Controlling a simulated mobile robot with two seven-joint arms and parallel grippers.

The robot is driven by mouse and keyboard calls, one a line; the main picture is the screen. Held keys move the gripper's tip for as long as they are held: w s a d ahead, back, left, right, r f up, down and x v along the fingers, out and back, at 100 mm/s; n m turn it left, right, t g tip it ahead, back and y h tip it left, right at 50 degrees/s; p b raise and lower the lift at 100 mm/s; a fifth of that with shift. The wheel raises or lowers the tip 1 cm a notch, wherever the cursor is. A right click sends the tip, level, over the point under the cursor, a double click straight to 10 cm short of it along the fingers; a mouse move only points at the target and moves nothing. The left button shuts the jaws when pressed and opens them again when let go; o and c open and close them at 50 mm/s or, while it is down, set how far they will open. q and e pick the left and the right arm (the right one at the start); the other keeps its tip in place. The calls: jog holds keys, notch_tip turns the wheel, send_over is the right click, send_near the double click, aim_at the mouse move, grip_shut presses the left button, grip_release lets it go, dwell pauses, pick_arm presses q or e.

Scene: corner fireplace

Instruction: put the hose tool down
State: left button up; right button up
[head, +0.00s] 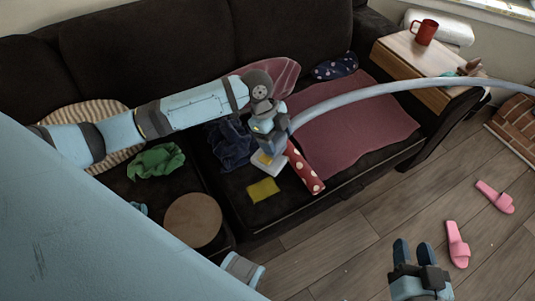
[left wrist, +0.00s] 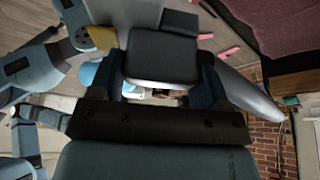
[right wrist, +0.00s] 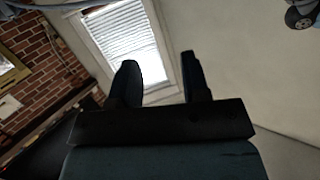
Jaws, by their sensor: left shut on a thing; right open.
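My left gripper (head: 272,140) is shut on the hose tool, above the front of the dark sofa (head: 220,190). The tool's pale flat head (head: 268,164) points down near the seat; I cannot tell whether it touches. Its grey hose (head: 390,88) arcs from the gripper to the right edge. In the left wrist view a dark block (left wrist: 162,57) sits between the fingers, and the hose (left wrist: 248,95) runs right. My right gripper (head: 416,252) is open and empty over the floor; its spread fingers also show in the right wrist view (right wrist: 162,80).
A red dotted roll (head: 306,168) lies right beside the tool. A yellow cloth (head: 263,190), dark blue cloth (head: 232,145) and green cloth (head: 157,161) lie on the seat. A pink blanket (head: 350,130) covers its right part. Pink slippers (head: 457,244) lie on the floor.

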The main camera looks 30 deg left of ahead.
pick_arm(q)
jog(key=shift+w+a+f+m+g+y+b, duration=0.25)
jog(key=shift+f+m+b, duration=0.65)
jog(key=shift+f+b, duration=2.3)
jog(key=shift+w+a+f+m+g+b, duration=0.35)
jog(key=shift+f+m+b, duration=0.7)
jog(key=shift+f, duration=4.1)
jog(key=shift+w+a+f+m+g+y+b, duration=0.3)
jog(key=shift+f+m+b, duration=0.45)
jog(key=shift+f+b, duration=2.5)
jog(key=shift+s+a+f+p, duration=0.1)
jog(key=shift+a+f+p, duration=0.05)
jog(key=shift+f+p, duration=0.8)
pick_arm(e)
jog(key=a+f+t+y, duration=0.1)
jog(key=a+f+y, duration=0.2)
jog(key=shift+a+n, duration=0.2)
jog(key=shift+n, duration=0.1)
pick_arm(q)
jog(key=shift+r, duration=0.15)
jog(key=o, duration=0.8)
jog(key=shift+o, duration=0.2)
